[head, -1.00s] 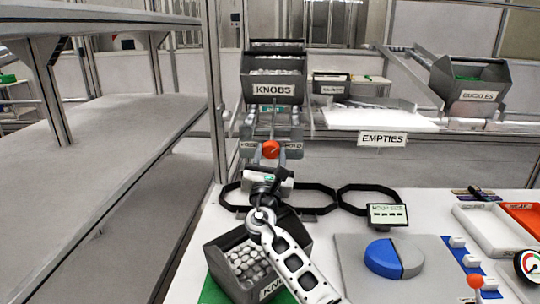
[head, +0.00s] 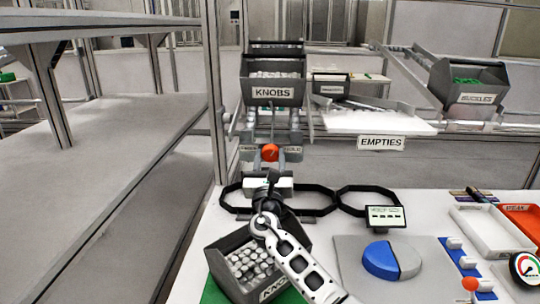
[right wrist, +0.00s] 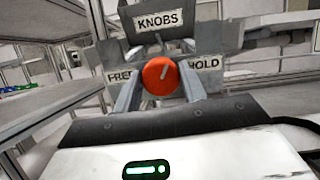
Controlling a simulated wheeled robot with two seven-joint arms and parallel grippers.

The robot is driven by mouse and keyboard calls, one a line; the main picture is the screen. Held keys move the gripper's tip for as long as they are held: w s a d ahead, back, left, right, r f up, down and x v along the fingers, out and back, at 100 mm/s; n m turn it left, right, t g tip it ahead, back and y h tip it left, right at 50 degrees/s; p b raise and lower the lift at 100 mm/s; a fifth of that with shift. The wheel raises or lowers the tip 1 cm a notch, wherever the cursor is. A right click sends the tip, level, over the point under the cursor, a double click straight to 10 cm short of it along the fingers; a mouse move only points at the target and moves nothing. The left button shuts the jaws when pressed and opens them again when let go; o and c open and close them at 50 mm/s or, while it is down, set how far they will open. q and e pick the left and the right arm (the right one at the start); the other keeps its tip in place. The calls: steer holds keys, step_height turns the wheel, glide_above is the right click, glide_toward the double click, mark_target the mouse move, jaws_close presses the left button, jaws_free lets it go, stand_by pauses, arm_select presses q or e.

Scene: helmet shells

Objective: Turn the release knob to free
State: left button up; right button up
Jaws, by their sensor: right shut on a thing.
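The release knob is orange-red and round, and in the head view (head: 270,152) it sits on a grey plate below the knobs bin. In the right wrist view the knob (right wrist: 160,76) carries a white mark pointing up and slightly right. The label FREE (right wrist: 120,76) is left of it and HOLD (right wrist: 204,63) is right, partly hidden by my fingers. My right gripper (right wrist: 158,82) is shut on the knob, one finger on each side. In the head view, my right gripper (head: 270,164) reaches it from below. My left gripper is out of view.
An upper grey bin labelled KNOBS (head: 273,88) stands above the plate. A second knobs bin (head: 240,250) sits under my right forearm. Black rings (head: 370,204) and a small display (head: 386,216) lie to the right. A metal post (head: 216,150) stands at the left.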

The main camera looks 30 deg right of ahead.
steer(key=shift+n+p, duration=0.35)
steer(key=shift+n, duration=0.35)
steer(key=shift+n+t+y+p, duration=0.3)
steer(key=shift+n+y+p, duration=0.25)
steer(key=shift+n, duration=0.35)
steer(key=shift+n+y+p, duration=0.25)
steer(key=shift+n+p, duration=0.25)
steer(key=shift+n, duration=0.4)
steer(key=shift+n+y+p, duration=0.4)
steer(key=shift+n+p, duration=0.05)
steer(key=shift+n, duration=1.55)
steer(key=shift+f+n+y, duration=0.1)
steer(key=shift+n+y, duration=0.5)
steer(key=shift+n, duration=1.5)
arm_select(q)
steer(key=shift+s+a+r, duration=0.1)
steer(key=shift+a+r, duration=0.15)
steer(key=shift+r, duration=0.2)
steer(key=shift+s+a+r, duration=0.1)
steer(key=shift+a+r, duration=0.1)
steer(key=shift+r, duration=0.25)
arm_select(e)
steer(key=shift+n+y, duration=0.3)
steer(key=shift+n, duration=1.9)
steer(key=o, duration=1)
steer(key=shift+c, duration=0.2)
